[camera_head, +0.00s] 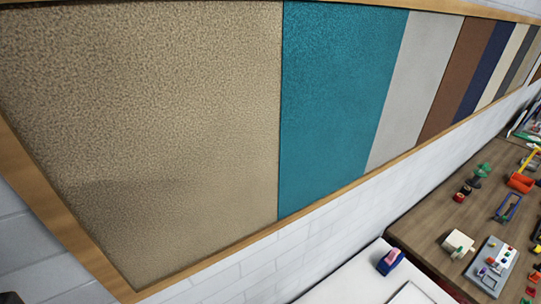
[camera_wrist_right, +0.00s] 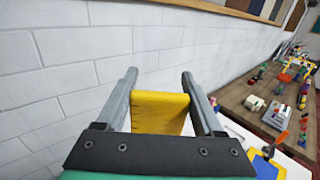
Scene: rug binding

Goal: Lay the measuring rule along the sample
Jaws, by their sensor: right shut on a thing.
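My right gripper (camera_wrist_right: 160,80) is shut on a yellow flat piece (camera_wrist_right: 160,112) in the right wrist view. The piece spans between the two grey fingers, and no markings can be read on it. I cannot tell for sure that it is the measuring rule. The gripper is in front of the white block wall. The head view shows neither gripper clearly. There, a wood-framed board holds a large beige sample (camera_head: 150,120), a teal sample (camera_head: 335,95) and several narrower ones. I cannot tell which sample the task means.
A white table (camera_head: 345,290) stands low in the head view with a blue item (camera_head: 389,262) on it. A brown wooden table (camera_head: 425,225) to its right holds many small tools and parts. A blue and yellow item (camera_wrist_right: 266,168) is at the lower right of the wrist view.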

